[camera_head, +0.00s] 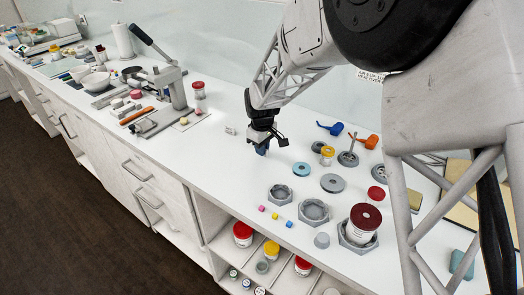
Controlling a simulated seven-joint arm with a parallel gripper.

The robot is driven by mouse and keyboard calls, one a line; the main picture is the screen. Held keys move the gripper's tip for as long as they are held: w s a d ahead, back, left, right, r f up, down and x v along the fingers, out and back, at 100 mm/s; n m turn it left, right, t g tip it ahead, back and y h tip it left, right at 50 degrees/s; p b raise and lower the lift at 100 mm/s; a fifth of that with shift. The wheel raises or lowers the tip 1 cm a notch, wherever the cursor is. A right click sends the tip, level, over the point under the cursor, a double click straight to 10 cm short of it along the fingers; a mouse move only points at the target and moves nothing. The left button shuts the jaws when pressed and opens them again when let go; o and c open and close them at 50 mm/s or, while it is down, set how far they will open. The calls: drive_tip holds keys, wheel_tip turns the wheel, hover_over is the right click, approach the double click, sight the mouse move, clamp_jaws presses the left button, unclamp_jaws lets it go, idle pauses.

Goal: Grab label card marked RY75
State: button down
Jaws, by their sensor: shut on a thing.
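My gripper (262,147) is low over the middle of the white counter, left of the jars and rings. It is shut on a small dark blue piece (261,151) that shows just below the jaws. The piece is mostly hidden, and I cannot tell whether it is a card or touches the counter. No marking RY75 is readable in this view. A small pale grey item (230,130) lies on the counter just left of my gripper; it is too small to identify.
Grey hexagonal rings (314,211), a dark-red-lidded jar (363,221), small coloured cubes (275,216) and blue (331,128) and orange (366,140) items stand to the right. A lever press (172,90) and a red-capped jar (199,96) are to the left.

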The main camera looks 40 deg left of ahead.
drive_tip(key=r, duration=0.2)
drive_tip(key=shift+s+d+r, duration=0.2)
drive_tip(key=shift+d+r, duration=0.05)
drive_tip(key=shift+r, duration=0.05)
drive_tip(key=s+d, duration=0.3)
drive_tip(key=s+d+r, duration=0.1)
drive_tip(key=s+d, duration=0.6)
drive_tip(key=d, duration=0.1)
drive_tip(key=shift+s+d+r, duration=0.15)
drive_tip(key=shift+d+r, duration=0.05)
